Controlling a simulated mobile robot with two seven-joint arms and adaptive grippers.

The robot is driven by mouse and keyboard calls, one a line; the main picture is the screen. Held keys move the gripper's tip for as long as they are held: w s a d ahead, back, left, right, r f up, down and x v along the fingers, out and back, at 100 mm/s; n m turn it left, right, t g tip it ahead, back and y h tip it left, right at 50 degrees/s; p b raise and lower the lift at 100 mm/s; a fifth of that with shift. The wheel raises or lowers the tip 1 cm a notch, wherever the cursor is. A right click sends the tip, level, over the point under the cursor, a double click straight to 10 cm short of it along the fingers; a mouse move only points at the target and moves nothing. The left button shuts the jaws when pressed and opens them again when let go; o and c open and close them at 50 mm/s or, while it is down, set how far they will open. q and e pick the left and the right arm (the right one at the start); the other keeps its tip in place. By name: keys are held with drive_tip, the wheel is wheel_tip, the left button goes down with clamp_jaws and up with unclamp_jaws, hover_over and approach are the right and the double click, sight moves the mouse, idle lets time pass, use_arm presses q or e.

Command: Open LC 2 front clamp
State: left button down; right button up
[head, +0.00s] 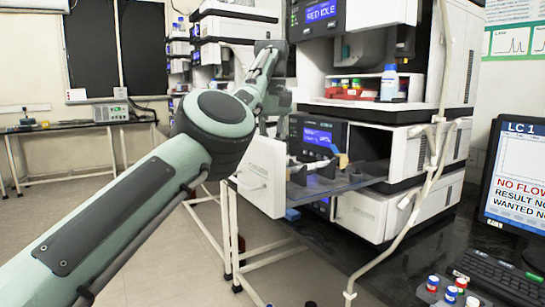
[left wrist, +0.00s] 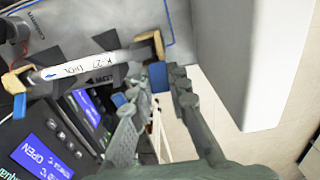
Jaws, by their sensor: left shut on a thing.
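In the left wrist view a white column (left wrist: 85,67) with a handwritten label lies across the grey tray, with tan fittings at its ends. A blue clamp lever (left wrist: 158,76) stands beside the fitting at its right end. My left gripper (left wrist: 162,88) has its grey-green fingers closed on this lever. Whether the clamp has lifted cannot be told. Another blue piece (left wrist: 118,99) shows further left. In the head view the pulled-out tray (head: 350,185) shows a tan fitting (head: 343,161), but my left gripper is hard to make out there. My right gripper is not in view.
A white drawer front (head: 262,176) stands at the tray's outer end, close to my left arm. A display (left wrist: 42,157) reads OPEN. White tubing (head: 432,160) hangs right of the stack. Small capped vials (head: 451,291) and a monitor (head: 517,185) occupy the bench at right.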

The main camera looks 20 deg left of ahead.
use_arm(q)
drive_tip(key=shift+f, duration=0.1)
idle(0.3)
drive_tip(key=c, duration=1.4)
unclamp_jaws()
drive_tip(key=shift+a, duration=0.1)
drive_tip(key=shift+c, duration=0.2)
